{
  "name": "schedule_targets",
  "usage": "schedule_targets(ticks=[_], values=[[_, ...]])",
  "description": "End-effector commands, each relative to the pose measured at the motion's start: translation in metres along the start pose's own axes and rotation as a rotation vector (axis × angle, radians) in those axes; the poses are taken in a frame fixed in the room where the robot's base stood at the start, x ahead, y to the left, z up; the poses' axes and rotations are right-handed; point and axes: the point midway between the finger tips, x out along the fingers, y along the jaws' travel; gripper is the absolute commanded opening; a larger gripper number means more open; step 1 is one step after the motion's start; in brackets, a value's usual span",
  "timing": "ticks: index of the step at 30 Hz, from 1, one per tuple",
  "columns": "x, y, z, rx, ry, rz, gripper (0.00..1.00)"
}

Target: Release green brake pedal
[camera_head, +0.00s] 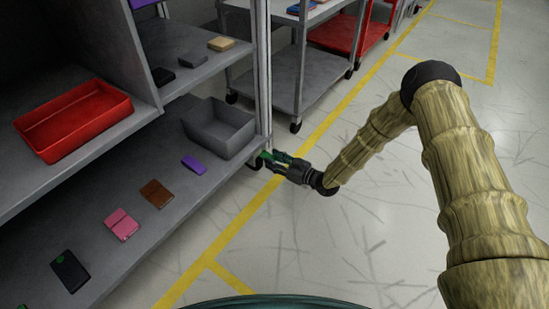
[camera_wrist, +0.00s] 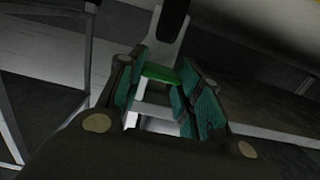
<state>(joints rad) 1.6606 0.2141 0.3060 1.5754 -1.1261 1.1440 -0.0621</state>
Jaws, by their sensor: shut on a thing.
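My gripper (camera_head: 278,161) is beside the front edge of the lower shelf, just right of the grey bin. It is shut on a small green part, which I take for the green brake pedal (camera_head: 263,157). In the wrist view, the green pedal (camera_wrist: 160,74) lies between the teal finger pads of my gripper (camera_wrist: 163,88). A pale bracket-like shape with a dark upper end (camera_wrist: 172,22) shows just behind the pedal; I cannot tell whether they touch. The rest of the pedal is hidden by the fingers.
The open grey bin (camera_head: 219,127) stands on the lower shelf (camera_head: 105,262). Purple (camera_head: 194,165), brown (camera_head: 156,193), pink (camera_head: 122,223) and black (camera_head: 70,271) parts lie along it. A red tray (camera_head: 76,119) sits on the shelf above. A metal post (camera_head: 263,75) rises nearby. Floor at right is clear.

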Motion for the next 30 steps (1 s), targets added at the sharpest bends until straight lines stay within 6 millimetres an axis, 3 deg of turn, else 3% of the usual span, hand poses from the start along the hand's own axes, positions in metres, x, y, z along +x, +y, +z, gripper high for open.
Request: schedule_targets(ticks=[1, 9, 30], values=[[-0.001, 0.0, -0.009, -0.001, -0.023, -0.001, 0.11], [-0.001, 0.0, -0.018, -0.002, -0.159, -0.001, 0.11], [0.001, 0.001, -0.026, 0.0, -0.397, 0.001, 0.11]])
